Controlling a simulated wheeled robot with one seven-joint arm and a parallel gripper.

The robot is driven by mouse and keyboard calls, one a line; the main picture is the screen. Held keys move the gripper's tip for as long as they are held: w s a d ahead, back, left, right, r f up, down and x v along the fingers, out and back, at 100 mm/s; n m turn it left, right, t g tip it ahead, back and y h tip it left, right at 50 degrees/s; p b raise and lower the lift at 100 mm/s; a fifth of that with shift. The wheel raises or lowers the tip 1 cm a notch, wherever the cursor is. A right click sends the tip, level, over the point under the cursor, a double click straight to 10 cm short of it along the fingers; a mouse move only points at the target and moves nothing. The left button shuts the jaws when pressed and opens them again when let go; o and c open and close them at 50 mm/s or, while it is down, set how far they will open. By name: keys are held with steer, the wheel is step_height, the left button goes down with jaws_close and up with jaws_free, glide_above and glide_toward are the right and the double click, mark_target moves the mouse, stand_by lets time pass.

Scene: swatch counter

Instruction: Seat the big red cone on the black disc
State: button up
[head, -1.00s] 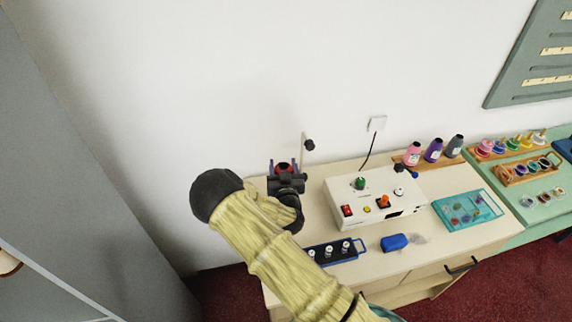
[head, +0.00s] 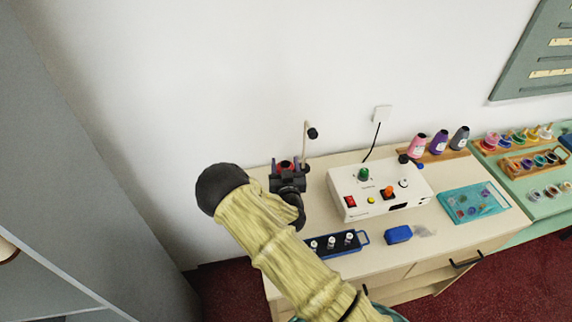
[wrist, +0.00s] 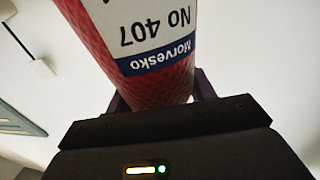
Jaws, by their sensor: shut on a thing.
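The big red cone (wrist: 160,85) fills the top middle of the wrist view, its white and blue label "Morvesko No 407" upside down there. My gripper (wrist: 158,100) is shut on it, with dark purple fingers on either side. In the head view the gripper (head: 285,167) is at the counter's back left, near the wall, with only a little red of the cone (head: 285,164) showing between the fingers. Most of the cone is hidden there by the gripper. I cannot make out the black disc; the arm and gripper may cover it.
A thin post with a black end piece (head: 313,133) stands just right of the gripper. A white control box (head: 380,190) stands to the right, with a blue rack (head: 336,243) in front. Pink (head: 416,145), purple and grey cones stand at the back right.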

steer(key=shift+w+f+b, duration=0.15)
steer(key=shift+f+b, duration=0.45)
steer(key=shift+f, duration=0.05)
steer(key=shift+d+f+b, duration=0.2)
steer(key=shift+f+b, duration=0.1)
steer(key=shift+f, duration=0.05)
steer(key=shift+a+f+b, duration=0.4)
steer(key=shift+f+b, duration=0.15)
steer(key=shift+f, duration=0.3)
steer(key=shift+d, duration=0.2)
